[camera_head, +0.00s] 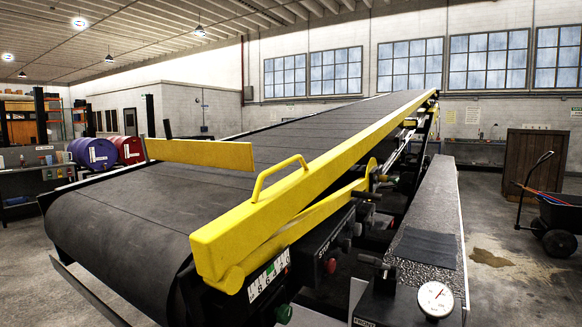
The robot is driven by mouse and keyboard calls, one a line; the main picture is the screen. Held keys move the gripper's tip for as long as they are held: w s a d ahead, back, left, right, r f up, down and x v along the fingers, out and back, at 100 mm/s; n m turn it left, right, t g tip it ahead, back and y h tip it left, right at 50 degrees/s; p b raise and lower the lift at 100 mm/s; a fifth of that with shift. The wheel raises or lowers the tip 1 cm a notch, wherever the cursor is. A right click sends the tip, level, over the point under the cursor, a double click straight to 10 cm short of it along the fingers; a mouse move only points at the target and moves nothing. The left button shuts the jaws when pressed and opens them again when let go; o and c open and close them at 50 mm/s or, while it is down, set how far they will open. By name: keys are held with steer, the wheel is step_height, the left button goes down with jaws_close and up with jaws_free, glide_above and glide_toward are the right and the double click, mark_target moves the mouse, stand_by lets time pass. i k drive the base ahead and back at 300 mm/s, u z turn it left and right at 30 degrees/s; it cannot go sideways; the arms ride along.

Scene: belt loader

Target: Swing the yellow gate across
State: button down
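A flat yellow bar (200,152), which looks like the gate, stands on edge at the left side of the dark conveyor belt (130,208). It reaches part of the way over the belt, and its right end is free, apart from the long yellow rail. The long yellow rail (330,165) runs up the belt's right side and carries a raised yellow handle (279,176). I cannot tell how the bar is hinged. My gripper is not in view.
Control boxes with red and green buttons (331,265) sit below the rail. A grey ledge (423,215) with a round gauge (435,298) runs along the right. A cart (560,220) stands at far right.

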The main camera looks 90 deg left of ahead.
mark_target(238, 156)
steer(key=z, duration=0.55)
steer(key=i, duration=0.4)
steer(key=u, duration=3.2)
